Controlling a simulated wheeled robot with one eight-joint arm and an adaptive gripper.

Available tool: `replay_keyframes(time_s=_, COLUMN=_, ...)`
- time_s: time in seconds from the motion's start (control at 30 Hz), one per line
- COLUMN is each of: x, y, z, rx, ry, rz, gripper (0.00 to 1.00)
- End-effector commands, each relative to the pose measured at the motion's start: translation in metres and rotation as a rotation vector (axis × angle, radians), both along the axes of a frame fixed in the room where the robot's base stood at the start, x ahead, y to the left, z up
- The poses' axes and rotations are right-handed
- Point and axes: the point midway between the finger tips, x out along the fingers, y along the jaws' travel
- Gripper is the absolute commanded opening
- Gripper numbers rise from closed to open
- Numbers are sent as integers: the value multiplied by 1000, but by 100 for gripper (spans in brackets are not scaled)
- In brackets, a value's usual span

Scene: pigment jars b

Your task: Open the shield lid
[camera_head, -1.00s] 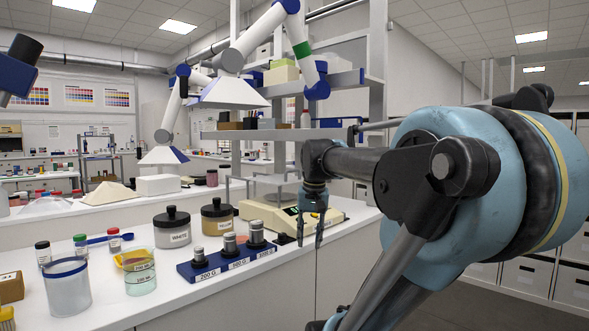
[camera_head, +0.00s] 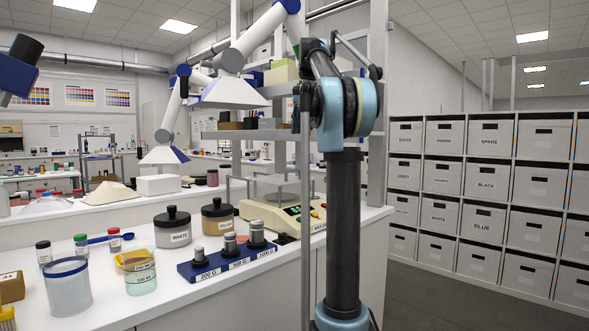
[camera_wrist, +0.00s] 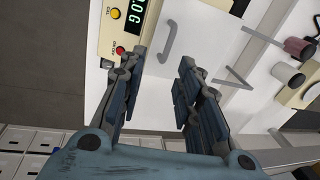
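The beige balance (camera_head: 262,213) stands on the white bench in the head view, partly behind my arm. Its clear, pale-edged shield (camera_head: 262,183) stands over the pan; I cannot make out whether its lid is open. In the wrist view the balance's front panel (camera_wrist: 106,35) shows a lit display, an orange button and a red button. A grey bar handle (camera_wrist: 168,42) lies just beyond my fingertips; whether it belongs to the lid is unclear. My gripper (camera_wrist: 163,62) is open, with nothing between its fingers. My arm hides the gripper in the head view.
A blue block with several weights (camera_head: 228,262), a white-pigment jar (camera_head: 173,230) and a brown-bodied jar (camera_head: 217,218) stand left of the balance. Shelf posts rise behind it. A wall of labelled boxes (camera_head: 487,185) is at the right, with open floor before it.

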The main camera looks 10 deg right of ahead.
Motion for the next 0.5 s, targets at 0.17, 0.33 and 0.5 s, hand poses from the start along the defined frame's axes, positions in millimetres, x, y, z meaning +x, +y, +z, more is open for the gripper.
replay_keyframes(time_s=0.17, x=20, y=-4, z=17, rx=17, ry=9, rz=-58, gripper=31)
replay_keyframes(time_s=0.33, x=26, y=-4, z=20, rx=24, ry=11, rz=-78, gripper=31)
replay_keyframes(time_s=0.5, x=28, y=-3, z=7, rx=24, ry=11, rz=-78, gripper=31)
